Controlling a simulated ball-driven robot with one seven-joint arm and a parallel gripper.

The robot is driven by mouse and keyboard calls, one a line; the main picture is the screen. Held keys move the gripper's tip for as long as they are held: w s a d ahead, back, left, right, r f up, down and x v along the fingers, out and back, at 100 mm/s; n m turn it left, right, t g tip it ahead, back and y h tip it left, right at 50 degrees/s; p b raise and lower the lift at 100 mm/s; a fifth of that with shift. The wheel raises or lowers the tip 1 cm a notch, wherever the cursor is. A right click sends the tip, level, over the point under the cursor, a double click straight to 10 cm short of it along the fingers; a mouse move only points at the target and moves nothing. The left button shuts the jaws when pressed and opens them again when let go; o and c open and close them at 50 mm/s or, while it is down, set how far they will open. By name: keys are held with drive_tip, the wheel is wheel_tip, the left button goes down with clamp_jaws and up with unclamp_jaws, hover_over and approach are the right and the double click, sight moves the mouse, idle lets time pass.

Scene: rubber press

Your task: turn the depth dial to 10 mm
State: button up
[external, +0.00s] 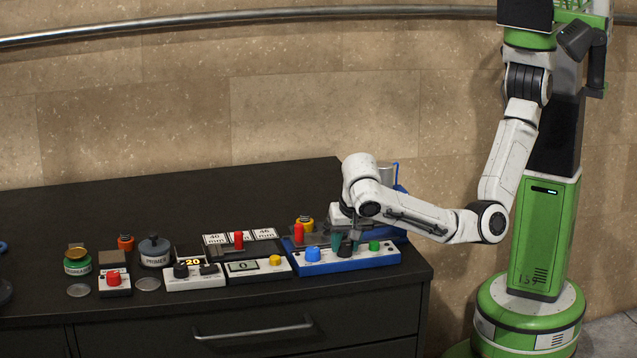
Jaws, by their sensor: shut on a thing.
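A blue control panel (330,265) stands near the right end of the dark bench. It carries a blue knob (312,254), a black dial (345,251) and a green button (374,245) along its front. My gripper (346,244) points down at the panel, with its teal fingertips on either side of the black dial and shut on it. The fingers hide part of the dial. Its scale and markings are too small to read, so its setting cannot be told. I take this black dial to be the depth dial.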

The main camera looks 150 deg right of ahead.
drive_tip(key=shift+w, duration=0.1)
drive_tip(key=o, duration=1)
drive_tip(key=shift+o, duration=0.2)
drive_tip(key=p+v, duration=0.1)
drive_tip(key=v, duration=0.9)
drive_tip(key=shift+a+r, duration=0.15)
drive_tip(key=shift+r, duration=0.2)
